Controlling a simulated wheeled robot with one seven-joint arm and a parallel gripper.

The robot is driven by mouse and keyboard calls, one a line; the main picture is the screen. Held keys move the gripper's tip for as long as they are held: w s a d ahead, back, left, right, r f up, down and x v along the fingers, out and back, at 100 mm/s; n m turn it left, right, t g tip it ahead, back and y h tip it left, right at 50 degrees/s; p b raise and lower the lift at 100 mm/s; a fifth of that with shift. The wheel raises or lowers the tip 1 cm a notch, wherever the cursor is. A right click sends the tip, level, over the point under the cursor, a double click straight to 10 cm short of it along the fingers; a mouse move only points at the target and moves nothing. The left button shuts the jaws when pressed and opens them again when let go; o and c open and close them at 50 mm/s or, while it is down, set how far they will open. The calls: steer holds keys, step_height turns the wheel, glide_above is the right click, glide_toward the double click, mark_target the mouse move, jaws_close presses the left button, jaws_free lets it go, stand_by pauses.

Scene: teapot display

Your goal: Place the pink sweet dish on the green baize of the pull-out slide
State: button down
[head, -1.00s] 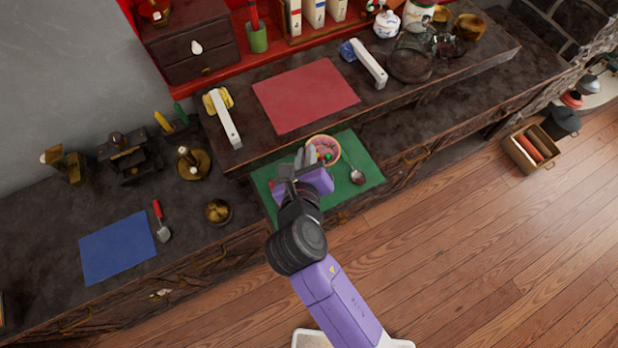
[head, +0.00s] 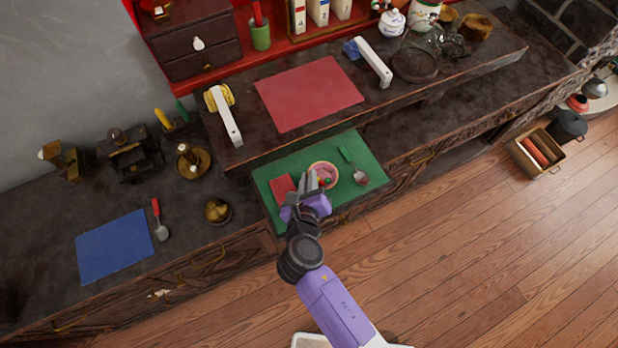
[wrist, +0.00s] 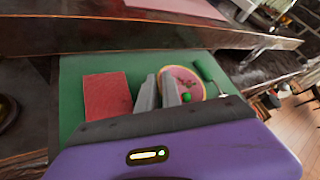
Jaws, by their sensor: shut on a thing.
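The pink sweet dish (head: 325,172) is a small round bowl with a pale rim and small sweets inside, a green one among them. It is over the green baize (head: 362,150) of the pull-out slide, and I cannot tell whether it touches the baize. My gripper (head: 310,181) is shut on the near left side of the dish. In the wrist view the fingers (wrist: 158,92) meet the left edge of the dish (wrist: 188,75), hiding part of it.
A red block-like thing (head: 282,187) lies on the baize left of the dish. A green-handled scoop (head: 354,166) lies right of it. The shelf edge with a red mat (head: 308,93) rises behind. A brass pot (head: 218,211) stands left of the slide.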

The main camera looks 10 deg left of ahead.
steer(key=c, duration=1.5)
jaws_free()
steer(key=v, duration=1.2)
